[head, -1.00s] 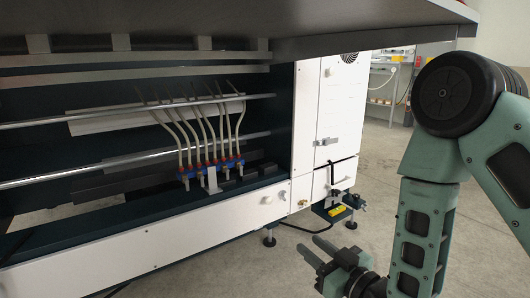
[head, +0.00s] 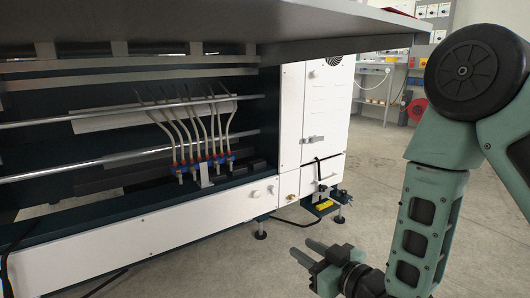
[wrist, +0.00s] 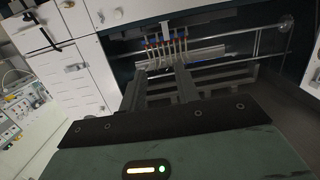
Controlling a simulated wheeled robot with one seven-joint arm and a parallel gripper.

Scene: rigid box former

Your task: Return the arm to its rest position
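My gripper (head: 303,252) is at the lower right of the head view, at the end of my green arm, which bends down from a dark round joint. Its two dark fingers point left, stand apart with a gap between them, and nothing shows in the gap. In the wrist view my gripper (wrist: 158,88) also shows two separate fingers, pointing toward the machine. It touches nothing; open floor lies around it in the head view.
The box former (head: 150,232) fills the left, with a white cabinet (head: 312,120) at its right end. Blue valves with pale hoses (head: 205,165) sit inside. A grey top panel (head: 200,25) overhangs. Free floor (head: 300,225) lies before the cabinet. A shelf (head: 378,100) stands behind.

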